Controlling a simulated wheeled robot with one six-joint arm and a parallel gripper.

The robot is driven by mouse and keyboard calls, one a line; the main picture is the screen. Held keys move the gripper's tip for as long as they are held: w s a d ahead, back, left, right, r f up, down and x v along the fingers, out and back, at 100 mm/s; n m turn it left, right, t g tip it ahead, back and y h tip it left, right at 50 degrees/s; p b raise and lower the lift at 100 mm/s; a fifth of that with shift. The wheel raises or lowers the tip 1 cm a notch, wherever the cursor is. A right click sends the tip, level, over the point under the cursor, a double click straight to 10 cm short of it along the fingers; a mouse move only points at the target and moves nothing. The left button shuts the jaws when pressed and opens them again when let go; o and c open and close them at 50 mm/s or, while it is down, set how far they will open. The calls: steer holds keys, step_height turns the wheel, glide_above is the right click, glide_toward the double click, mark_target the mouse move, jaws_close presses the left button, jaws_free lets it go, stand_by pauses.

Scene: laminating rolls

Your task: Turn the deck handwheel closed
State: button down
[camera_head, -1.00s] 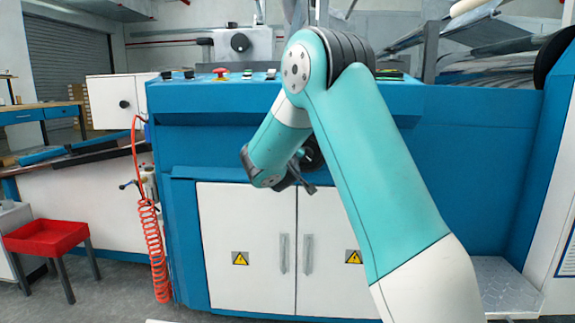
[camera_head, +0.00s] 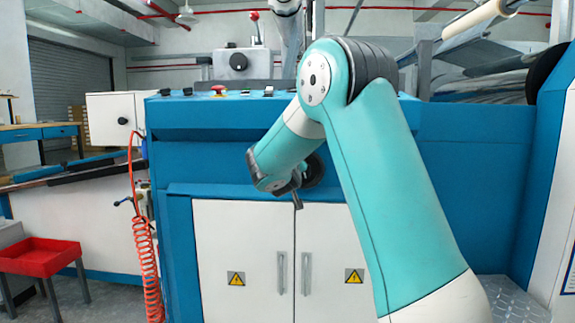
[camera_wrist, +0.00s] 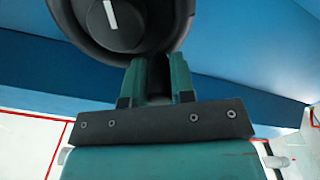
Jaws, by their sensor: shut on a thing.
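The deck handwheel (camera_wrist: 110,26) is a dark round wheel with a white line on its hub. It fills the upper left of the wrist view, cut off by the top edge. My gripper (camera_wrist: 154,64) comes up from below, its two teal fingers shut at the wheel's lower right rim on a dark part, likely its grip. In the head view the handwheel (camera_head: 315,171) is a dark disc on the blue machine front, partly hidden by my arm. My gripper (camera_head: 296,184) is small and dark there, beside the wheel, so its hold is unclear in that view.
White cabinet doors (camera_head: 235,240) with warning labels lie below the wheel. A coiled orange hose (camera_head: 147,260) hangs at the left, near a red tray stand (camera_head: 40,260). A red button (camera_head: 218,91) and switches sit on the panel above. A tread plate (camera_head: 510,300) is at lower right.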

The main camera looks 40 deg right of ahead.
steer(key=shift+s+d+f, duration=0.1)
steer(key=shift+d, duration=0.05)
steer(key=c, duration=1)
jaws_free()
steer(key=shift+o, duration=0.2)
steer(key=shift+a, duration=0.25)
steer(key=v, duration=1.7)
steer(key=shift+s+p, duration=0.15)
steer(key=shift+p, duration=0.15)
